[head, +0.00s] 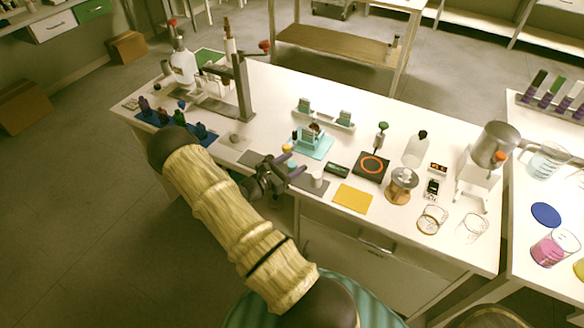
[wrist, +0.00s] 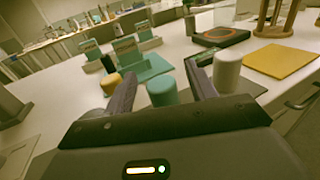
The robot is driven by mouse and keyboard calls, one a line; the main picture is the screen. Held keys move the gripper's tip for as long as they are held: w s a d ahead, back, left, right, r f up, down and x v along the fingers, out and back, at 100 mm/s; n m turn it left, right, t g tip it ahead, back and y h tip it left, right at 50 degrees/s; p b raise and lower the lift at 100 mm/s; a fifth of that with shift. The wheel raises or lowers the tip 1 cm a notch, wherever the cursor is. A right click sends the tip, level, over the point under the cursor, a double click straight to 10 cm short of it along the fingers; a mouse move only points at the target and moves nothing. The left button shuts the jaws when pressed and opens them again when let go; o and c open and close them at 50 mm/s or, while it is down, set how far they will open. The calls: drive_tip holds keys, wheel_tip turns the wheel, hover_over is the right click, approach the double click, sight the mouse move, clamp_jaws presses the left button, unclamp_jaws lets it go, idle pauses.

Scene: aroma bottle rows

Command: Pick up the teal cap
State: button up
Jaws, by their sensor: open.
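The teal cap (wrist: 162,90) is a short upright cylinder standing on the bench. In the wrist view it shows between the two fingers of my gripper (wrist: 159,76), with clear space on both sides of it. My gripper is open and holds nothing. In the head view my gripper (head: 285,172) is low over the bench's front edge, and the teal cap (head: 292,164) shows as a small patch by the fingers. The lower part of the cap is partly hidden by the gripper body in the wrist view.
A white cap (wrist: 227,72) stands close by the right finger. An orange cap (wrist: 112,84) stands by the left finger. A teal rack (head: 311,140) is behind. A yellow pad (head: 352,198) and a black hotplate with an orange ring (head: 370,167) lie to the right.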

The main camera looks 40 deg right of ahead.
sight(292, 164)
drive_tip(key=c, duration=1)
drive_tip(key=shift+c, duration=0.2)
drive_tip(key=shift+r, duration=0.15)
wheel_tip(292, 164, up, 10)
drive_tip(key=shift+f, duration=0.15)
